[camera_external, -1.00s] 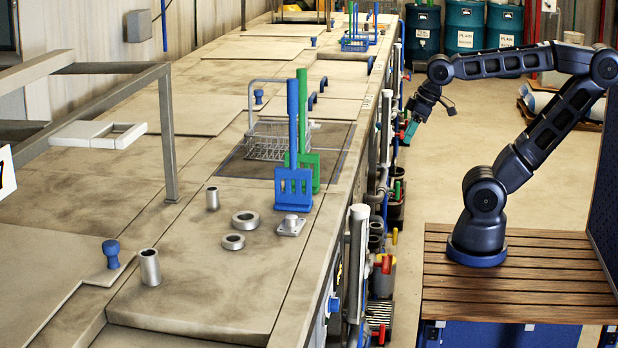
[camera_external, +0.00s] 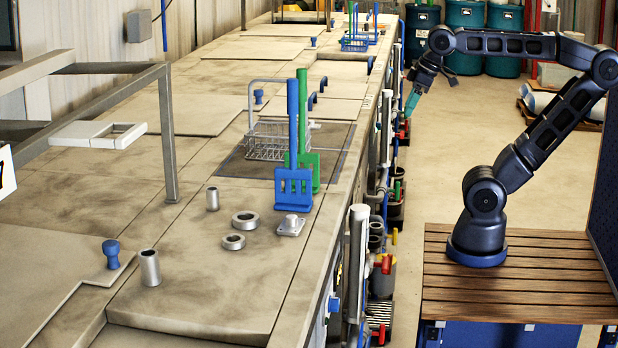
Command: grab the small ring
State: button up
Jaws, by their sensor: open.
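The small ring (camera_external: 233,241) lies flat on the near tank cover, a grey metal ring with a dark hole. A larger ring (camera_external: 245,220) lies just behind it, slightly to the right. My gripper (camera_external: 411,103) has teal fingers and hangs in the air beyond the right edge of the tank line, far behind and to the right of both rings. It is open, and I see nothing between its fingers.
Around the rings stand two metal tubes (camera_external: 150,268) (camera_external: 213,198), a square flanged part (camera_external: 291,226), and blue (camera_external: 294,190) and green (camera_external: 303,130) long-handled racks. A wire basket (camera_external: 266,142) sits behind. A grey frame (camera_external: 168,130) rises at left. The cover in front of the rings is clear.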

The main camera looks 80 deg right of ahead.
jog(key=w+a+r+n+g, duration=0.1)
jog(key=w+a+r+n, duration=0.45)
jog(key=w+a, duration=0.4)
jog(key=w+a+r+n+g, duration=0.1)
jog(key=w+a+r+n, duration=0.4)
jog(key=w, duration=0.8)
jog(key=w+a+n+g, duration=0.1)
jog(key=w+a+n, duration=0.3)
jog(key=w+a, duration=0.8)
jog(key=w+a+f+n+g, duration=0.1)
jog(key=w+a+f+n, duration=0.15)
jog(key=a, duration=0.35)
jog(key=w+a+f+n, duration=0.1)
jog(key=a+f, duration=0.2)
jog(key=a, duration=0.4)
jog(key=w+a+f+n+g, duration=0.1)
jog(key=w+a+f+n, duration=0.15)
jog(key=a, duration=0.35)
jog(key=f, duration=1.2)
jog(key=s+f, duration=0.1)
jog(key=f, duration=0.5)
jog(key=shift+a+f, duration=0.15)
jog(key=shift+f, duration=0.2)
jog(key=shift+w+f, duration=0.15)
jog(key=shift+f, duration=1.25)
jog(key=shift+w+f, duration=0.15)
jog(key=shift+f, duration=1.25)
jog(key=shift+c, duration=0.3)
